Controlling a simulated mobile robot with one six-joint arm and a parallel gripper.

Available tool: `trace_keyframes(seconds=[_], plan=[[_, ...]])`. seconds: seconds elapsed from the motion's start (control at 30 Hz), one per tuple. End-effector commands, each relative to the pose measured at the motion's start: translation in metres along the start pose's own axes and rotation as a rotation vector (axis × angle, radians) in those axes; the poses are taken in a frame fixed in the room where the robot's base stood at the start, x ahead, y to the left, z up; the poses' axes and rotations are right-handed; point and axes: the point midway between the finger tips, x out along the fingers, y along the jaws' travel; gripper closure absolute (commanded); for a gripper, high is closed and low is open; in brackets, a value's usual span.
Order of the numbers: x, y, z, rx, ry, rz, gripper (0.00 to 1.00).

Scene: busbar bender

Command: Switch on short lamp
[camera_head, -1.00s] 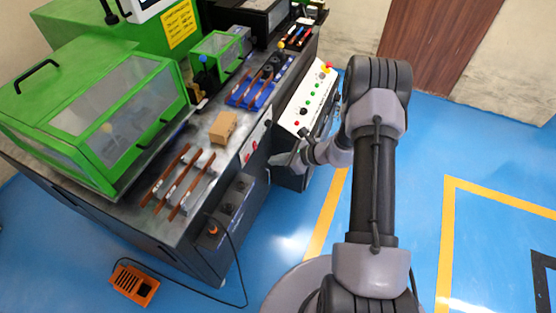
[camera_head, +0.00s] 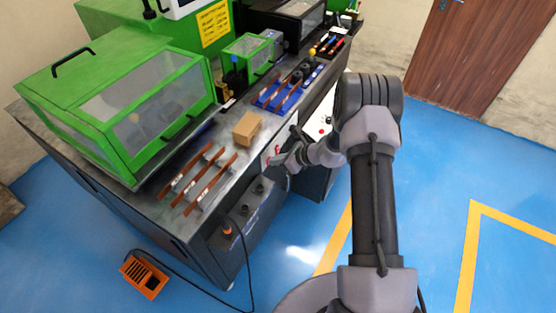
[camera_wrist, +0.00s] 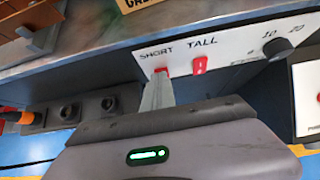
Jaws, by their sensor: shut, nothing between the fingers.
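The white switch panel on the bench front shows in the wrist view (camera_wrist: 225,50), with the printed words SHORT and TALL. A red switch under TALL (camera_wrist: 200,65) is in plain view. The red switch under SHORT (camera_wrist: 161,70) shows only its top; my gripper's fingers hide the rest. My gripper (camera_wrist: 157,88) is shut and empty, its tips at or just in front of the SHORT switch. Contact cannot be told. In the head view my gripper (camera_head: 275,158) is at the bench's front panel. Whether either switch is on cannot be told.
A dark knob (camera_wrist: 278,49) sits right of the switches. Dark sockets and an orange plug (camera_wrist: 22,117) are lower left. A cardboard box (camera_head: 247,128) and copper bars (camera_head: 200,178) lie on the bench above. An orange foot pedal (camera_head: 144,277) is on the floor.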

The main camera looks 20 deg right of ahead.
Motion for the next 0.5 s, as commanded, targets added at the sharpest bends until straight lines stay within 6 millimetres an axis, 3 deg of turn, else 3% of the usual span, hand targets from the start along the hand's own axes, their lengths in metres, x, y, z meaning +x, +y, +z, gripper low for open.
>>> trace_keyframes(seconds=[0.03, 0.23, 0.5], plan=[[-0.0028, 0.0008, 0.0086, -0.004, 0.026, 0.001, 1.00], [0.0000, 0.0005, 0.0029, 0.001, 0.022, 0.001, 1.00], [-0.0069, 0.0005, 0.0108, 0.000, 0.021, 0.001, 1.00]])
